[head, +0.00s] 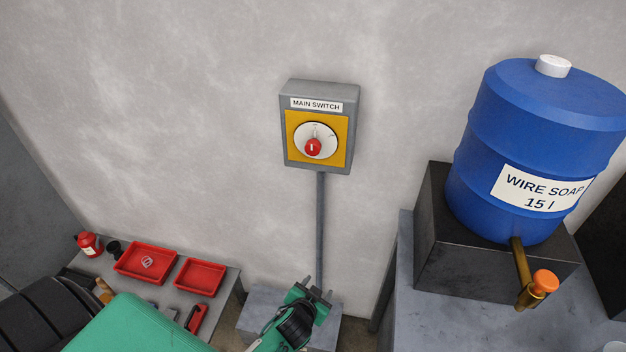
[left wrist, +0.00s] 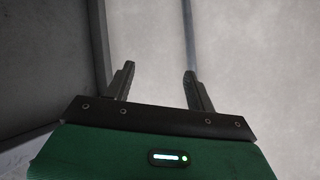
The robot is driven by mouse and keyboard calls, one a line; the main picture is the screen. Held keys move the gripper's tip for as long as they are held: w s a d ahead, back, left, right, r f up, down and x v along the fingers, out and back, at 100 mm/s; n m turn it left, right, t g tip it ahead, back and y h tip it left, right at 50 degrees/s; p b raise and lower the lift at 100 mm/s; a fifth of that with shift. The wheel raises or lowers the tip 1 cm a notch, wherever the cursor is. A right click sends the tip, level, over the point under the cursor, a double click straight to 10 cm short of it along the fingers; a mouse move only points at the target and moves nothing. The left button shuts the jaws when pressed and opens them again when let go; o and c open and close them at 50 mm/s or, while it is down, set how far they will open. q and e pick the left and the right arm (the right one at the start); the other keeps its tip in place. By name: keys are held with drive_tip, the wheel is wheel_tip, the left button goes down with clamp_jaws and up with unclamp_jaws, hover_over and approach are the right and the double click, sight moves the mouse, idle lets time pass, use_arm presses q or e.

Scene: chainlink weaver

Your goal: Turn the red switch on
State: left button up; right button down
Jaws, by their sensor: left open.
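The red switch (head: 313,148) is a round red knob with a white mark, set on a white dial (head: 326,134) on a yellow plate. The plate is on a grey box (head: 320,92) labelled "MAIN SWITCH", fixed to the wall. My left gripper (head: 312,289) is open and empty, well below the box, near the grey conduit. The switch does not show in that view. My right gripper is not in view.
A grey conduit (head: 320,225) runs down the wall from the box. A blue barrel (head: 530,130) stands on a dark block (head: 470,255) at the right. Red trays (head: 200,277) and a small red canister (head: 88,244) sit on a low table at the left. The wall around the box is clear.

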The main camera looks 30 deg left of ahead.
use_arm(q)
wheel_tip(320, 180, up, 23)
drive_tip(key=w+a+n+t+y+p, duration=0.2)
drive_tip(key=t, duration=0.2)
drive_tip(key=n+t+y+p, duration=0.2)
approach(312, 150)
drive_tip(key=p+x, duration=0.4)
drive_tip(key=x, duration=0.4)
drive_tip(key=shift+r, duration=0.2)
drive_tip(key=shift+w+a+f, duration=0.15)
drive_tip(key=shift+w+a, duration=0.05)
drive_tip(key=shift+w, duration=0.45)
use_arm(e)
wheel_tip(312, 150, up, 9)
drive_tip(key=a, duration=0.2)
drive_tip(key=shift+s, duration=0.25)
use_arm(q)
drive_tip(key=shift+c, duration=0.5)
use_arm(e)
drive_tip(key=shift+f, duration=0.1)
use_arm(q)
drive_tip(key=c, duration=0.9)
drive_tip(key=shift+m, duration=0.3)
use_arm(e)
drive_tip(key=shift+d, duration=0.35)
